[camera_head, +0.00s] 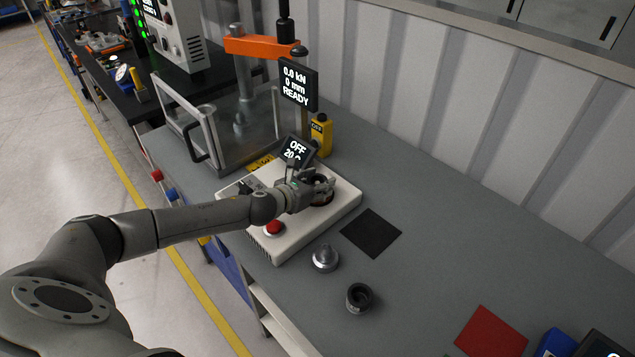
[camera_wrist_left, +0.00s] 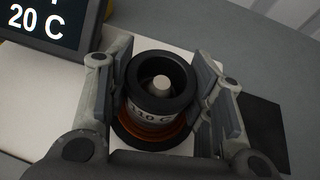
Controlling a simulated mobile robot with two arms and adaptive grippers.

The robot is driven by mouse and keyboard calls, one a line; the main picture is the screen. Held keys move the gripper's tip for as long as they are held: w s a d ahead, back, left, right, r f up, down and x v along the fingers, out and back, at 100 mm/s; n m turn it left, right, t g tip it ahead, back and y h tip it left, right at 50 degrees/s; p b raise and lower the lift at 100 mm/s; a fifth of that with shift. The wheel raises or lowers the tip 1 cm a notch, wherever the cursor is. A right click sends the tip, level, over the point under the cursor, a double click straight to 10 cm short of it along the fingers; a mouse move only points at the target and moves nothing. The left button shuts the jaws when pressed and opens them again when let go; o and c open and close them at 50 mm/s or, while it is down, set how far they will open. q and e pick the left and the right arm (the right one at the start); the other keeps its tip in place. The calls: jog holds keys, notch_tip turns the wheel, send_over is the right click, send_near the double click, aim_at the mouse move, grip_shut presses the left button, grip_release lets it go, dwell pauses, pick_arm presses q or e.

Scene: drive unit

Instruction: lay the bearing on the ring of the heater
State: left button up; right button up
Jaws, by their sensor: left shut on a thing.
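The heater (camera_head: 285,237) is a white box with a red button on the grey bench; its tilted display (camera_head: 297,150) reads OFF and 20 C. My left gripper (camera_head: 319,184) is over the heater's top. In the left wrist view, its fingers (camera_wrist_left: 165,92) are on both sides of the bearing (camera_wrist_left: 160,66), a dark ring with a light band marked 110 C, and are shut on it. A pale post shows in its centre. The heater's orange-brown ring (camera_wrist_left: 150,132) shows just below it; whether they touch I cannot tell. My right gripper is not in view.
A press with an orange head (camera_head: 262,46) and a clear guard (camera_head: 187,125) stands behind the heater. A silver flanged part (camera_head: 325,259), a black hollow part (camera_head: 358,298), a black mat (camera_head: 371,233) and a red mat (camera_head: 491,333) lie in front and right.

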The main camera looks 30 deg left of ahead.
pick_arm(q)
jog(key=shift+f, duration=0.1)
jog(key=o, duration=1.2)
jog(key=shift+r, duration=0.25)
jog(key=shift+s, duration=0.25)
jog(key=b+v, duration=0.2)
jog(key=v, duration=0.8)
jog(key=shift+s+a, duration=0.1)
jog(key=shift+s, duration=0.1)
jog(key=shift+s+r, duration=0.3)
jog(key=shift+s, duration=0.2)
